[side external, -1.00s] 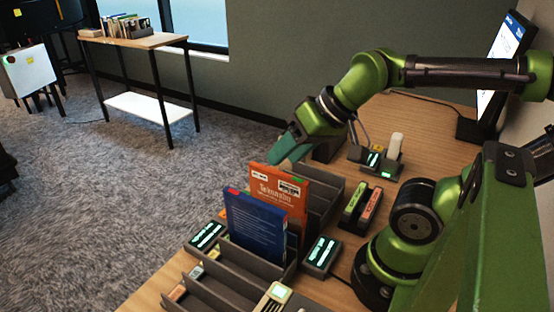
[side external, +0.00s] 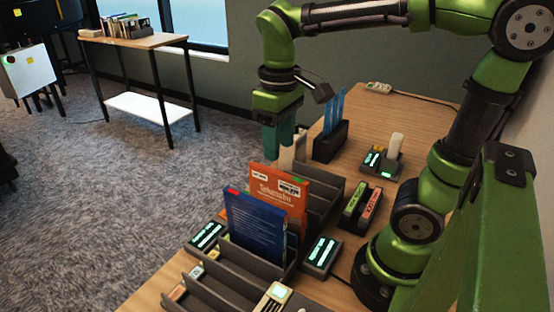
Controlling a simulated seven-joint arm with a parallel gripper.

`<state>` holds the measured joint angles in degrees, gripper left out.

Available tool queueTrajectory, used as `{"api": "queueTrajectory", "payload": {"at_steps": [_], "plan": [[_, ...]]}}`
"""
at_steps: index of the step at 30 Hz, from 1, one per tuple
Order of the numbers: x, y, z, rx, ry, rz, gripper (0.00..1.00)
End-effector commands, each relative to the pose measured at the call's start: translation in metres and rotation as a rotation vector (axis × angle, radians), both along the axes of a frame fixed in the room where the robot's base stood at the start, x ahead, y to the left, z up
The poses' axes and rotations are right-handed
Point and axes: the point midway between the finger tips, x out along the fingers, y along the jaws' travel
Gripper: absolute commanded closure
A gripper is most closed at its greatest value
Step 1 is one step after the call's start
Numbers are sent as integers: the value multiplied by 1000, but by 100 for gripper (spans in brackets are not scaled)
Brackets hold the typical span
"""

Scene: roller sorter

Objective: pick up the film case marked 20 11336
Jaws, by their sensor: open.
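An orange case (side external: 280,193) with a white title and small labels stands upright in the grey slotted rack (side external: 325,203). A blue case (side external: 256,226) stands in front of it, covering its lower left part. Their small print is too small to read, so I cannot tell which case is marked 20 11336. My gripper (side external: 279,152) points down with its teal fingers open, beyond and above the orange case. A pale upright thing shows beside the fingers, partly hidden; I cannot tell what it is or whether they touch it.
A dark holder (side external: 331,141) with blue sheets stands behind the rack. Small lit display units (side external: 320,254) flank the rack, and green and red items (side external: 363,204) sit to its right. Bare wood (side external: 410,115) shows at the back right. A separate side table (side external: 133,40) stands far off.

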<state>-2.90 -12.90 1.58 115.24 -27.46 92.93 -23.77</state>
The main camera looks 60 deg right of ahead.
Motion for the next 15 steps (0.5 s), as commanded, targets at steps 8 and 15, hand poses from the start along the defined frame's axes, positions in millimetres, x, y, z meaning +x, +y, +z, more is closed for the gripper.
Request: {"api": "queueTrajectory", "payload": {"at_steps": [8,15], "plan": [[0,0,-59,1,4,-1,54],[1,0,-79,1,0,-3,54]]}}
